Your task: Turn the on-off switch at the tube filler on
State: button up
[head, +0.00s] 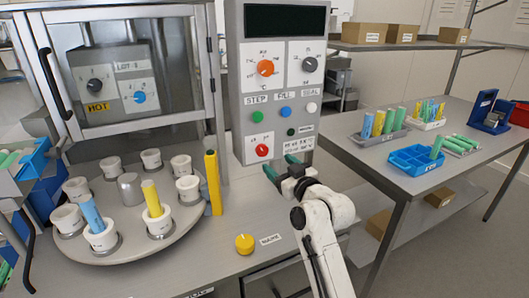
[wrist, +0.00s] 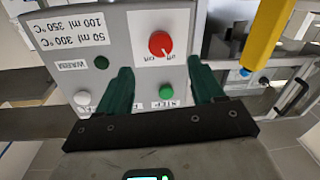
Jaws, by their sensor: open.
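The on-off switch is a red round knob (head: 262,150) on a white plate low on the tube filler's grey control panel (head: 240,70). In the wrist view, which is upside down, the red knob (wrist: 160,44) with its white pointer mark shows between my fingers, under the "off on" lettering. My gripper (head: 281,165) has dark green fingers and is open and empty. In the head view it is just below and right of the knob. In the wrist view the gripper (wrist: 158,66) faces the panel, and nothing sits between its fingers.
Green (head: 257,117), blue (head: 285,112) and white (head: 311,107) buttons sit above the switch. A yellow post (head: 212,182) stands left of the panel, beside the turntable (head: 130,235) with cups. A yellow knob (head: 244,243) is on the worktop. A side table (head: 365,165) holds tube trays.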

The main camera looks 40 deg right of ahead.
aim_at(264, 152)
jog(key=x, duration=0.8)
jog(key=shift+w+p, duration=0.1)
jog(key=shift+p, duration=0.25)
jog(key=c, duration=1.1)
jog(key=shift+o, duration=0.2)
jog(key=shift+m, duration=0.3)
jog(key=m, duration=0.5)
jog(key=shift+f+m, duration=0.1)
jog(key=shift+m, duration=0.2)
jog(key=m+p, duration=0.1)
jog(key=m, duration=0.3)
jog(key=shift+t, duration=0.3)
jog(key=shift+m+h+p, duration=0.4)
jog(key=shift+m+p, duration=0.15)
jog(key=shift+m, duration=0.45)
